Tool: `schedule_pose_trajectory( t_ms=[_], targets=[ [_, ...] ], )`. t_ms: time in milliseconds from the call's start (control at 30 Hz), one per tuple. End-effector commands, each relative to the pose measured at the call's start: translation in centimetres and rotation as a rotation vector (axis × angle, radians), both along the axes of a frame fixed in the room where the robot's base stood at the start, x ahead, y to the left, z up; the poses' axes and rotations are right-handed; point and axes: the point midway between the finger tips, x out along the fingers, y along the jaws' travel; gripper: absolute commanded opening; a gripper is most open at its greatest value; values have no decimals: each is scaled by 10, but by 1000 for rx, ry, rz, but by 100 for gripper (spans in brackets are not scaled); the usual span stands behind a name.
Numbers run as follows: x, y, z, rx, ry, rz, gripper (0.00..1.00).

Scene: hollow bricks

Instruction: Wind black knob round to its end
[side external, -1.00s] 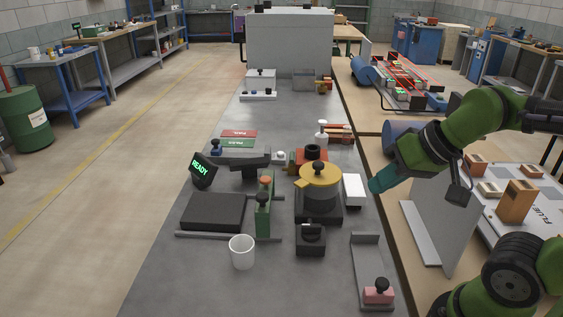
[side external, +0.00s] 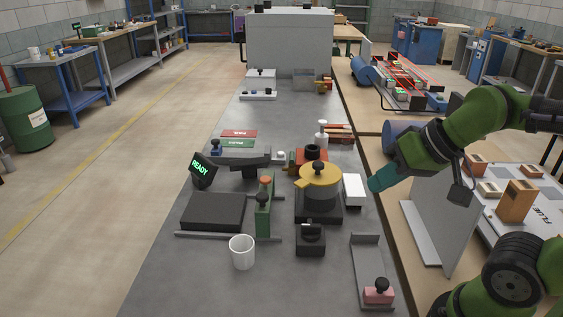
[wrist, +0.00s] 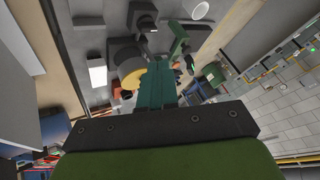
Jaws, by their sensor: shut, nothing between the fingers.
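A black knob (side external: 318,168) stands on top of a yellow disc (side external: 322,177) with a small side tab, set on a grey drum on a dark base. The yellow disc shows partly behind my fingers in the wrist view (wrist: 130,79); its knob cannot be made out there. Another black knob (side external: 312,227) sits on a low dark block in front. The frames do not settle which knob the task names. My gripper (side external: 374,187) is to the right of the drum, past the white box, apart from both knobs. Its teal fingers (wrist: 155,88) are shut and empty.
A white box (side external: 354,190) stands between the drum and my gripper. A white cup (side external: 242,252), a dark pad (side external: 213,212) and a green upright (side external: 263,215) are to the left. A grey tray with a pink block (side external: 378,293) lies at the front right. An upright grey panel (side external: 445,225) stands below my arm.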

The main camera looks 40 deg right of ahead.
Motion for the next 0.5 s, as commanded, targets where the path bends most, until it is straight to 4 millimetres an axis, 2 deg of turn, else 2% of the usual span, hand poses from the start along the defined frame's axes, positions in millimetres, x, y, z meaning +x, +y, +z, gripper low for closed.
schedule_pose_trajectory(
  t_ms=[33, 167, 267, 367, 500],
  targets=[
    [0, 0, 0, 0, 0, 0, 6],
    [3, 1, -9, -1, 42, 5, 26],
    [18, 3, -13, -20, 96, 25, 41],
    [42, 5, -15, -134, 161, 190, 57],
    [73, 8, -19, -346, 217, 579, 77]
  ],
)
